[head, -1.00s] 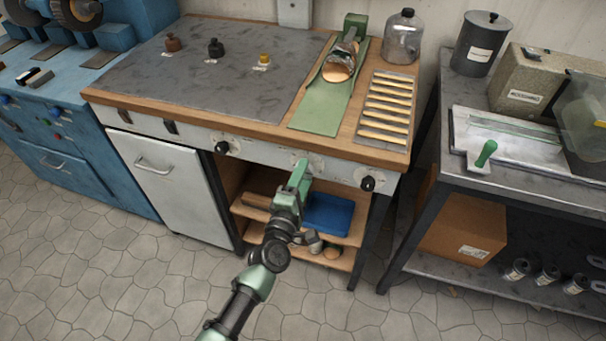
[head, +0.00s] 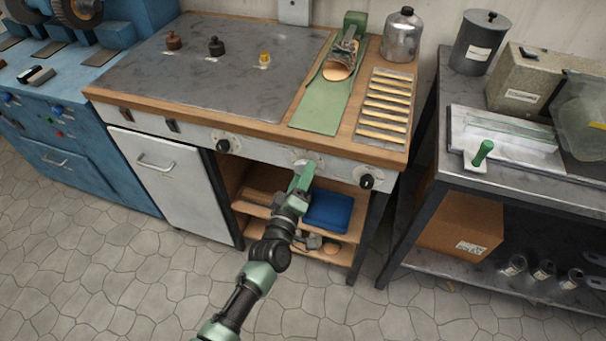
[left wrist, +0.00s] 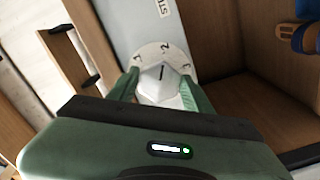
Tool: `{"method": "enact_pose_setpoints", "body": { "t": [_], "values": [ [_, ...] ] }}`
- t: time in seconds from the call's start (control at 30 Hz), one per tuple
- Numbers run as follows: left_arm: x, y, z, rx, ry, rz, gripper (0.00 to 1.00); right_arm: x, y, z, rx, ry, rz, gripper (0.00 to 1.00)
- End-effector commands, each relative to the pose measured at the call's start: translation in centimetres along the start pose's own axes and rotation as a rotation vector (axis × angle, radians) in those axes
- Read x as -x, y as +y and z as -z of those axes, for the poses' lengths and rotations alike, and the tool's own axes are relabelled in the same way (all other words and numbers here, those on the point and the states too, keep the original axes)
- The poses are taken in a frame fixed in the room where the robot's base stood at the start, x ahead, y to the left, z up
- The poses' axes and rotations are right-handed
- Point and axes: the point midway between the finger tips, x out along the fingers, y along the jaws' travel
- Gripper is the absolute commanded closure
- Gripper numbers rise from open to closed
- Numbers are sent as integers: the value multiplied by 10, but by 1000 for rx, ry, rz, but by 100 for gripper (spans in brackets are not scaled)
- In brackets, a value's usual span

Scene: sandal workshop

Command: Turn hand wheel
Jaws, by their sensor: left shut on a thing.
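The hand wheel (left wrist: 158,88) is a pale faceted knob on a round dial plate (left wrist: 153,54) marked with numbers, on the white front panel of the workbench. A dark pointer line shows on the knob. My left gripper (head: 304,170) reaches up to this panel in the head view and hides most of the knob there. In the left wrist view its two green fingers (left wrist: 157,87) lie on either side of the knob, shut on it. My right gripper is not in view.
Two black knobs, one left (head: 223,146) and one right (head: 366,181), sit on the same panel (head: 262,153). Below are open shelves with a blue folded thing (head: 327,211). A grey side table (head: 545,187) stands to the right.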

Motion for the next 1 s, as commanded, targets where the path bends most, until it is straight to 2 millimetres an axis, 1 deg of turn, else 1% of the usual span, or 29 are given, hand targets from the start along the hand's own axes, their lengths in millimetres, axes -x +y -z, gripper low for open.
{"method": "enact_pose_setpoints", "body": {
  "t": [0.47,0.5,0.53,0.57,0.87,0.93,1.0],
  "values": [
    [1,-2,-2,-12,-3,3,91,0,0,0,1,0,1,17],
    [1,-2,-2,-12,-3,3,42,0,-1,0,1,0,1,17],
    [1,-2,-2,-12,-3,3,34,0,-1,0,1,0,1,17],
    [1,-2,-2,-12,-3,3,31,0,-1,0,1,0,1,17],
    [1,-1,-1,-12,-1,1,31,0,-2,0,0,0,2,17],
    [5,-2,-1,-12,-2,2,31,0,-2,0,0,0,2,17],
    [13,-2,-1,-11,-2,3,31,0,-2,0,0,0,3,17]
  ]
}}
